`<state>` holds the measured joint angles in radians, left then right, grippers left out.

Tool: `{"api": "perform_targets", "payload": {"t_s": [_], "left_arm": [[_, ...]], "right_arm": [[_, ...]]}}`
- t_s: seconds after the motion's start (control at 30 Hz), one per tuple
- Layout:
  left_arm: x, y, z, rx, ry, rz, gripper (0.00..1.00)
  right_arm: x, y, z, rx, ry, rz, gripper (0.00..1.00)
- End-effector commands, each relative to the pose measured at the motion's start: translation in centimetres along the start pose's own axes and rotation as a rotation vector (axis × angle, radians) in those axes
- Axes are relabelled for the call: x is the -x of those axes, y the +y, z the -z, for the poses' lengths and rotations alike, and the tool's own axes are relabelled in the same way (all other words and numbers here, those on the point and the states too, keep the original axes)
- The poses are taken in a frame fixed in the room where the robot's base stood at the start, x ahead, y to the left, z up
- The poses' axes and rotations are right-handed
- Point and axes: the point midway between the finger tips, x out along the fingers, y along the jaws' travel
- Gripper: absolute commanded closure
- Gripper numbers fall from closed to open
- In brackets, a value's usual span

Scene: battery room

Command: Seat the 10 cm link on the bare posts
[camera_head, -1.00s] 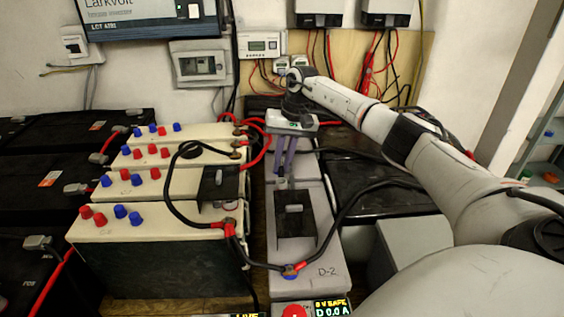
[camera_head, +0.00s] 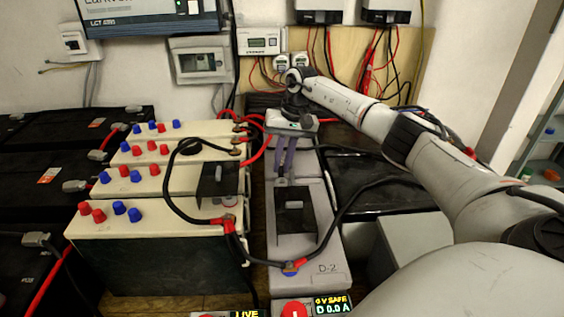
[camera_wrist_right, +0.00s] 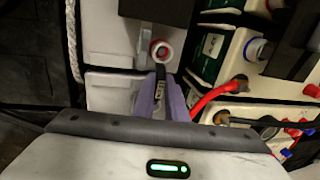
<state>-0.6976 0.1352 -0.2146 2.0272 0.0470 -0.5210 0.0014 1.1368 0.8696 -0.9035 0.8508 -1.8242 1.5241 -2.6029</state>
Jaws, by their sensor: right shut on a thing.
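My right gripper (camera_head: 285,170) reaches down over the far end of the grey D-2 unit (camera_head: 310,262). In the right wrist view its purple fingers (camera_wrist_right: 161,103) are shut on a narrow dark link (camera_wrist_right: 160,82) with small, unreadable lettering. The link points toward a post with a red ring (camera_wrist_right: 162,50) on a pale grey unit. Its front end appears close to that post; I cannot tell whether they touch. The link's other end is hidden between the fingers. My left gripper is not in view.
Black covers stand on the D-2 unit (camera_head: 294,212) and a cream battery (camera_head: 217,180). A black cable (camera_head: 345,205) runs to the D-2 front terminal (camera_head: 290,267). Cream batteries with red and blue caps (camera_head: 120,210) stand left. Red cables (camera_wrist_right: 215,97) pass near the fingers.

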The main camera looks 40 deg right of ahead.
Motion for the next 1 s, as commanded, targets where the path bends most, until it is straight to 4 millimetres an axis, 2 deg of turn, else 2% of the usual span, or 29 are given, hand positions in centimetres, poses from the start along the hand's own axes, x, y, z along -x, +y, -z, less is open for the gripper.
{"api": "perform_targets", "payload": {"t_s": [1.0], "left_arm": [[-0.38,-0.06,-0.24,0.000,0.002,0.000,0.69]], "right_arm": [[-0.61,0.12,0.06,0.000,0.001,0.001,1.00]]}}
